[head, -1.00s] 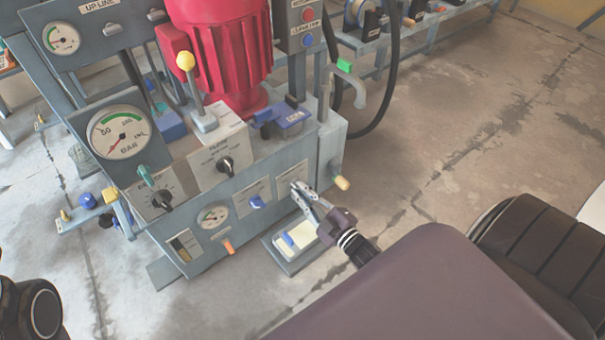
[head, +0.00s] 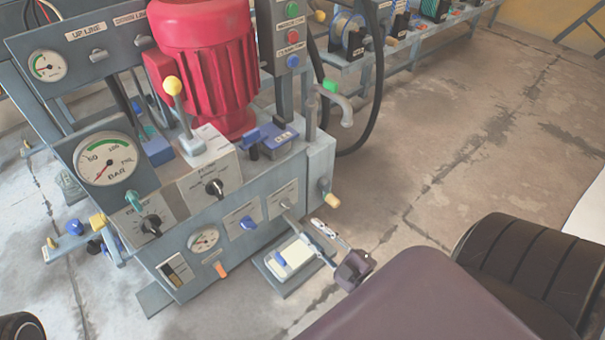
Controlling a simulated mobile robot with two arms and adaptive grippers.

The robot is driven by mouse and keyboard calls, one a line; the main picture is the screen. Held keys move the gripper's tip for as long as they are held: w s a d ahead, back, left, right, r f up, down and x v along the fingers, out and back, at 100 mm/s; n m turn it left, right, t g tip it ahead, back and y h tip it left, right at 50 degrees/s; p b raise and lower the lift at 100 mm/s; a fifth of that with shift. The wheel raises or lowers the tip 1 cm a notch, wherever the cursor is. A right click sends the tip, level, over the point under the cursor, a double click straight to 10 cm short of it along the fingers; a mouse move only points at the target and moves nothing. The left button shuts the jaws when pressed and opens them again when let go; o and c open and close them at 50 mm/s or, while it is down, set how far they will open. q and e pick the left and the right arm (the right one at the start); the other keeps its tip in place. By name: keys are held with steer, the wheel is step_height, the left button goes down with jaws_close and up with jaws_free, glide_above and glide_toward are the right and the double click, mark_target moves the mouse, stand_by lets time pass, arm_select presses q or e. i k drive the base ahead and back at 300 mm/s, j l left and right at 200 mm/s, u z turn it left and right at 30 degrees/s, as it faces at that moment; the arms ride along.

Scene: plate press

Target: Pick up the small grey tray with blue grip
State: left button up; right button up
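The small tray (head: 295,252) looks pale grey-white, with a blue grip (head: 279,258) on its left side. It lies on a low grey shelf at the foot of the press, just above the floor. My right gripper (head: 310,230) is at the tray's right, upper side, with its fingers apart and nothing seen between them. Its fingers overlap the tray's edge in the picture; I cannot tell whether they touch it. My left gripper is out of view.
The grey press (head: 235,235) with dials, knobs and a red motor (head: 205,65) stands directly behind the tray. A yellow-tipped lever (head: 331,199) sticks out at its right corner. The floor (head: 460,130) to the right is clear.

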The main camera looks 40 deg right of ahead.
mark_target(289, 259)
steer(key=k+l, duration=0.1)
steer(key=k, duration=0.9)
